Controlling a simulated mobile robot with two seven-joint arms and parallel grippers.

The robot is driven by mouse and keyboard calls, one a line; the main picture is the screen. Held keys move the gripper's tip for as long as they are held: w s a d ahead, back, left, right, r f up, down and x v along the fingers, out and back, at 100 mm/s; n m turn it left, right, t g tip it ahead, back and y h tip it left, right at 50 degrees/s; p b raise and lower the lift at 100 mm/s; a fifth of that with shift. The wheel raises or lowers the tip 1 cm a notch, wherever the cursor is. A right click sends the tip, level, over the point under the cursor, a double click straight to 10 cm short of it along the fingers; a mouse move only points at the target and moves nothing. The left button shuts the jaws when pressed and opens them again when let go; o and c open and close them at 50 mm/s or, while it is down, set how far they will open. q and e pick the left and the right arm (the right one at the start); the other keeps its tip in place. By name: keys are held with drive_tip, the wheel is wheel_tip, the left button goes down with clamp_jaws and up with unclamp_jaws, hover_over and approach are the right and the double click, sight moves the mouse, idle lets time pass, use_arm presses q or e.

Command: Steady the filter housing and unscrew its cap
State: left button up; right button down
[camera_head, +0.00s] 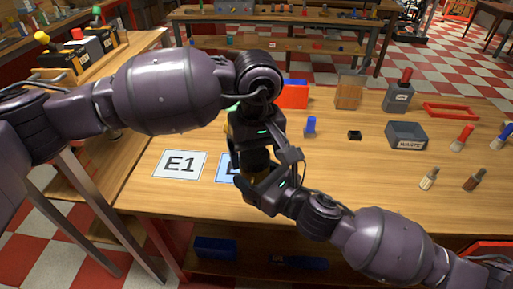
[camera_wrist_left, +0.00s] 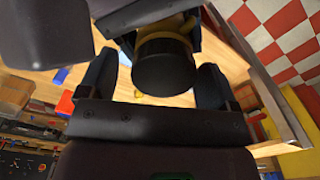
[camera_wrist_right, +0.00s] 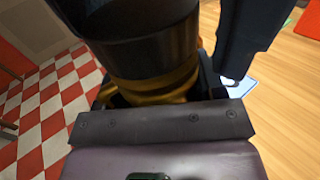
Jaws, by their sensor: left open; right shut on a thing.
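The filter housing has a gold-yellow body (camera_wrist_right: 155,88) with a wide black cap (camera_wrist_right: 140,40) on top. My right gripper (camera_wrist_right: 155,95) is shut on the gold body below the cap. In the left wrist view the round black cap (camera_wrist_left: 163,68) sits between the two fingers of my left gripper (camera_wrist_left: 157,85), which is open with gaps beside the cap. In the head view my left gripper (camera_head: 256,130) comes from above and my right gripper (camera_head: 265,182) from the lower right. They hide most of the housing there.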

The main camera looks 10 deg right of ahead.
use_arm(q)
drive_tip(key=shift+c, duration=0.3)
drive_tip(key=c, duration=0.9)
drive_tip(key=shift+o, duration=0.2)
drive_tip(key=n, duration=0.5)
drive_tip(key=shift+d+r+n, duration=0.1)
drive_tip(key=shift+d+n, duration=0.05)
drive_tip(key=shift+n, duration=0.25)
drive_tip(key=n, duration=0.5)
drive_tip(key=shift+w+n, duration=0.1)
drive_tip(key=shift+n, duration=0.2)
drive_tip(key=n, duration=0.4)
drive_tip(key=shift+w+r, duration=0.1)
drive_tip(key=n, duration=1.1)
drive_tip(key=shift+w+a, duration=0.15)
drive_tip(key=shift+a, duration=0.05)
drive_tip(key=shift+r, duration=0.35)
